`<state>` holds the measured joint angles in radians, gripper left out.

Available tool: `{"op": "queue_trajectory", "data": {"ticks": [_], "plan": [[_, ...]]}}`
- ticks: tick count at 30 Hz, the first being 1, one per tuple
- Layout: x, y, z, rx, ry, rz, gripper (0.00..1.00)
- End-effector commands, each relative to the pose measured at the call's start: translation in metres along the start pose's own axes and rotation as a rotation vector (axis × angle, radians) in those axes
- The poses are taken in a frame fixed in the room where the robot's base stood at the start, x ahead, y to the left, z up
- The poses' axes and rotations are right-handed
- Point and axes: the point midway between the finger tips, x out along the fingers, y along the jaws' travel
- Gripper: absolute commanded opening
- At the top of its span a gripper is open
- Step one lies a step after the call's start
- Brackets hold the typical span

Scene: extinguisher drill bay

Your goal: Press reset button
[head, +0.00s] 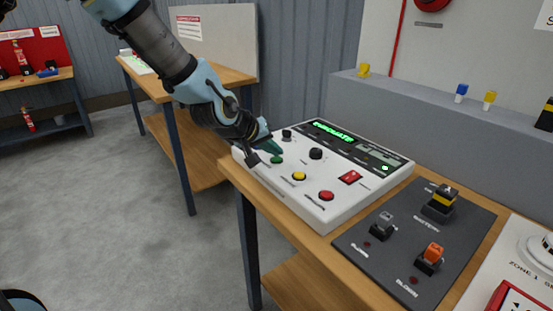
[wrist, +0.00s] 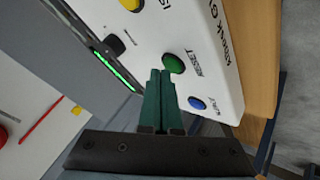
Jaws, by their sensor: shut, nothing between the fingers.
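The green reset button (head: 277,159) is on the front left part of a white control panel (head: 330,212). It also shows in the wrist view (wrist: 173,63), with the label RESET beside it. My gripper (head: 274,148) is shut and empty, its dark green fingers together just above and beside the button. In the wrist view the fingertips (wrist: 160,73) lie right by the button's edge and leave its top in sight. I cannot tell whether they touch it.
A blue button (wrist: 197,103) is close to the reset button. A yellow button (head: 299,176), a red button (head: 326,195), a black knob (head: 315,154) and a red switch (head: 349,177) share the panel. Its display (head: 333,131) is lit green. A dark switch plate (head: 370,262) lies to the right.

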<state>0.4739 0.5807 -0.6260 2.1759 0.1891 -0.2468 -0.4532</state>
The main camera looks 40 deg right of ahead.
Motion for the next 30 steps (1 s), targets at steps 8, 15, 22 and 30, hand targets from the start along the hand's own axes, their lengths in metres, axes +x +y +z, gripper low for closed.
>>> {"op": "queue_trajectory", "data": {"ticks": [8, 15, 22, 30], "plan": [[0.0026, -0.0019, 0.0019, 0.0, 0.0, 0.0, 0.0], [0.0045, -0.0033, 0.0034, 0.0, 0.0, 0.0, 0.0], [0.0064, -0.0047, 0.0049, 0.0, -0.001, 0.0, 0.0], [0.0057, -0.0043, 0.0046, 0.0, -0.001, 0.0, 0.0]]}}
